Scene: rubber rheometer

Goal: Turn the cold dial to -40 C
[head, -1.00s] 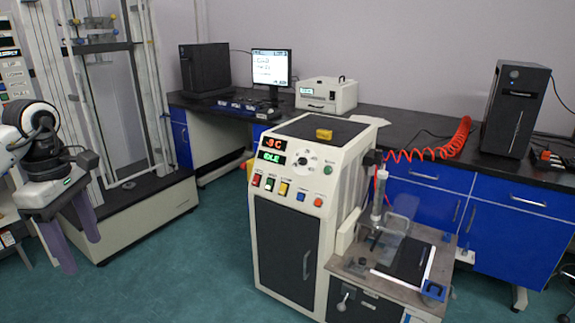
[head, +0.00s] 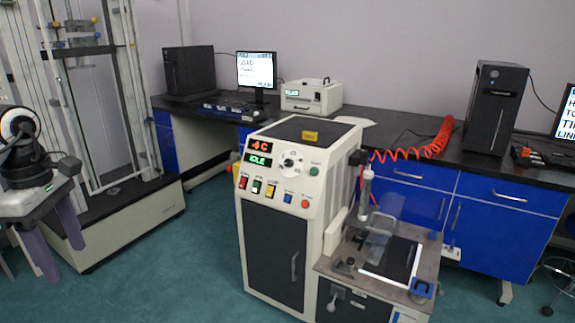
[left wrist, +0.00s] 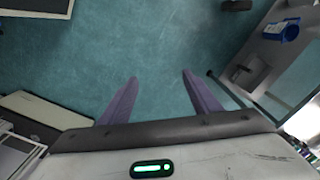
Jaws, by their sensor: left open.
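My left gripper (head: 58,238) is at the far left of the head view, well away from the dial, pointing down. Its purple fingers stand apart and empty in the left wrist view (left wrist: 160,88). My right gripper is not in view.
A side table (head: 340,267) with a clear guard and syringe-like tube adjoins the cabinet's right side. A tall test frame (head: 100,120) stands behind my left arm. A black bench (head: 400,150) runs along the wall. Green floor (head: 190,260) is clear between frame and cabinet.

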